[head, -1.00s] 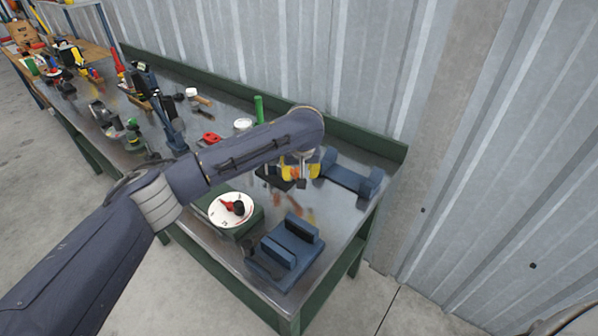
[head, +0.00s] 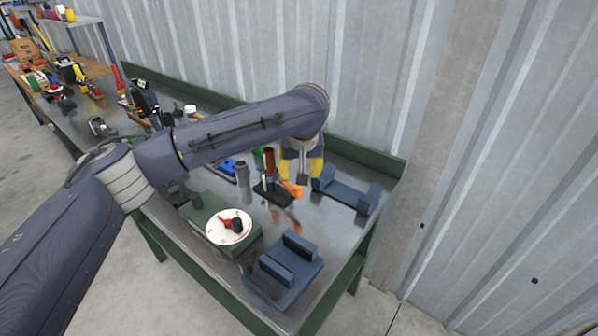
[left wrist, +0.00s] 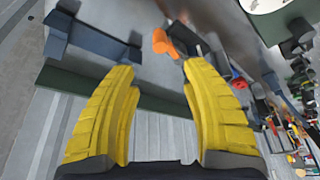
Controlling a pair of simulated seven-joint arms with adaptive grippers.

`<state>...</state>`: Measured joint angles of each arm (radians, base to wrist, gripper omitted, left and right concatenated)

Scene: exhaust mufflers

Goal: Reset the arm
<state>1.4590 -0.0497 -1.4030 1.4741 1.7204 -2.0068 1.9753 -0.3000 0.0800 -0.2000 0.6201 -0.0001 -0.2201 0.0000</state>
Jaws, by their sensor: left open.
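My left arm reaches across the bench in the head view. Its gripper (head: 302,170) with yellow fingers hangs over the far right part of the bench, partly hidden by the arm. In the left wrist view the two yellow fingers (left wrist: 158,68) stand wide apart with nothing between them. An orange piece (head: 291,189) is close to the gripper in the head view; it also shows just beyond the fingertips in the left wrist view (left wrist: 163,42). I cannot tell whether they touch. My right gripper is not in view.
A blue-grey cradle (head: 285,268) sits at the bench's near corner, another (head: 346,190) by the back edge. A white dial (head: 222,236) rests on a green box. A grey cylinder (head: 242,172) and dark red cylinder (head: 269,160) stand near the arm. Corrugated wall (head: 370,60) behind.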

